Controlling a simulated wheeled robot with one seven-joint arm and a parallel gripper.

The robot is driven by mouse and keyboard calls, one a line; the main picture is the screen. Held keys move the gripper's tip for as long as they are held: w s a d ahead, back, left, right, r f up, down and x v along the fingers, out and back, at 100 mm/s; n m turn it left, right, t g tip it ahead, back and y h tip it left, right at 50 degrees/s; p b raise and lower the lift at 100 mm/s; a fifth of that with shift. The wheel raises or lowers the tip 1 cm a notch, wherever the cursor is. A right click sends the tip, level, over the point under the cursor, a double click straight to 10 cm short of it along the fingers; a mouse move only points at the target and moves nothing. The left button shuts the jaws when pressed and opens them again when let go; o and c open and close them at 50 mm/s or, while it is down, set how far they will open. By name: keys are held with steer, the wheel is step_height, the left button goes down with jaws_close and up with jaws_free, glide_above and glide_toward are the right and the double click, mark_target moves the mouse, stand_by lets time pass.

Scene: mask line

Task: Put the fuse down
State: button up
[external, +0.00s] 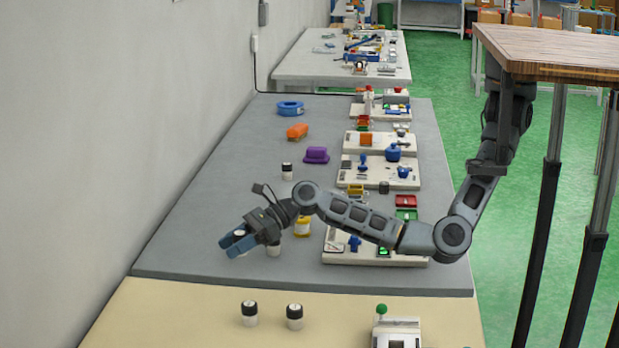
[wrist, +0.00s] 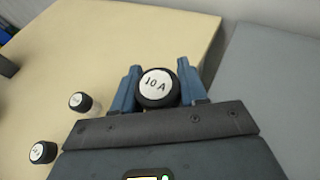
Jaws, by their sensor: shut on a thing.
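My gripper (external: 240,243) is shut on a fuse, with its blue fingers on either side of it. In the wrist view the fuse (wrist: 157,84) has a black rim and a white top marked "10 A", and it sits between the fingertips of my gripper (wrist: 157,75). In the external view the fingers mostly hide the held fuse, near the left edge of the grey table (external: 210,190). I cannot tell whether its underside touches the surface.
Two black-topped white fuses, one left (external: 249,313) and one right (external: 294,316), stand on the beige table (external: 180,310). A pale cylinder (external: 273,250) shows under my wrist. A fuse (external: 287,171), a yellow part (external: 303,227) and a white board (external: 340,256) lie farther on.

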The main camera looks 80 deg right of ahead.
glide_above(225, 304)
step_height(225, 304, down, 5)
steer(key=shift+d+r+b, duration=0.1)
steer(key=shift+d+b, duration=0.05)
steer(key=shift+b, duration=0.15)
steer(key=shift+f, duration=2)
steer(key=shift+f, duration=0.2)
steer(key=o, duration=1.1)
steer(key=shift+c, duration=0.2)
steer(key=shift+r, duration=0.15)
